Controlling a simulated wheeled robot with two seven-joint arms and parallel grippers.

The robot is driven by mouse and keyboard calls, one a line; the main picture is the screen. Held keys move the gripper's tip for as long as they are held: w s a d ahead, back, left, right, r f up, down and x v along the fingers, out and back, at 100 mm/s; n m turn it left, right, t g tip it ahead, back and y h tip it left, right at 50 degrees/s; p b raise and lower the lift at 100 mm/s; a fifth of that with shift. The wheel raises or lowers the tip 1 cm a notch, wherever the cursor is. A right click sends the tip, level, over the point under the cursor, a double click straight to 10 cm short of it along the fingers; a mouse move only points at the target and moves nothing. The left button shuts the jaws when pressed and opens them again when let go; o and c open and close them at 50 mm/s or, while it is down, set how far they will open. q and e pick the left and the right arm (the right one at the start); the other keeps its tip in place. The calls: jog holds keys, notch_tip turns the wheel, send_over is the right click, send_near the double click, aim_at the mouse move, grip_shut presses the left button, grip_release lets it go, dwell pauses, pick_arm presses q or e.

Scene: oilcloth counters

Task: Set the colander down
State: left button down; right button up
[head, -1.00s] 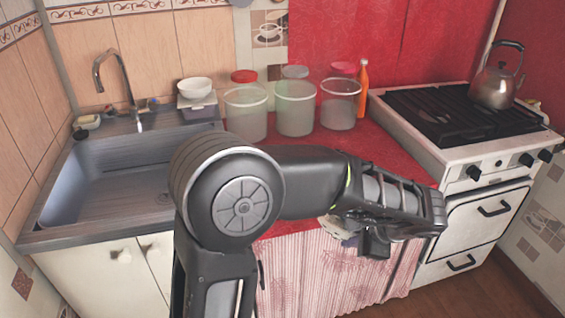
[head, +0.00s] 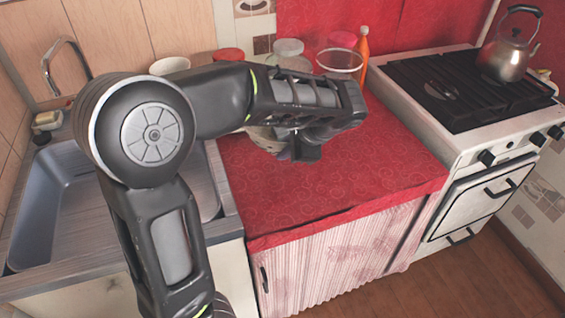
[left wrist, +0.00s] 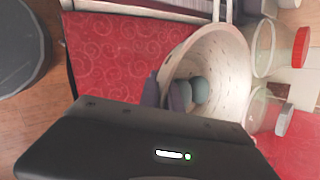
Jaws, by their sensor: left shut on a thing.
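The colander (left wrist: 228,62) is a cream-white bowl with small holes, seen large and tilted in the left wrist view. My left gripper (left wrist: 166,94) is shut on its rim, with one finger outside the wall and one inside. Rounded grey-teal shapes (left wrist: 200,90) show inside the bowl; I cannot tell what they are. In the head view my left gripper (head: 306,146) is over the red counter, and only a pale edge of the colander (head: 264,138) shows below my arm. Whether the colander touches the cloth is hidden. My right gripper is not in view.
The red oilcloth counter (head: 345,185) is clear at the front and right. Jars (head: 341,62) and an orange bottle (head: 361,55) stand at the back. The stove with a kettle (head: 508,58) is on the right, the sink (head: 50,210) on the left.

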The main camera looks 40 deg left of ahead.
pick_arm(q)
notch_tip(320, 180, down, 6)
jog(key=shift+f, duration=0.15)
dwell(0.3)
jog(key=shift+f+b, duration=0.35)
jog(key=shift+f, duration=1.5)
jog(key=shift+f, duration=0.15)
jog(key=c, duration=1.6)
grip_release()
jog(key=shift+o, duration=0.2)
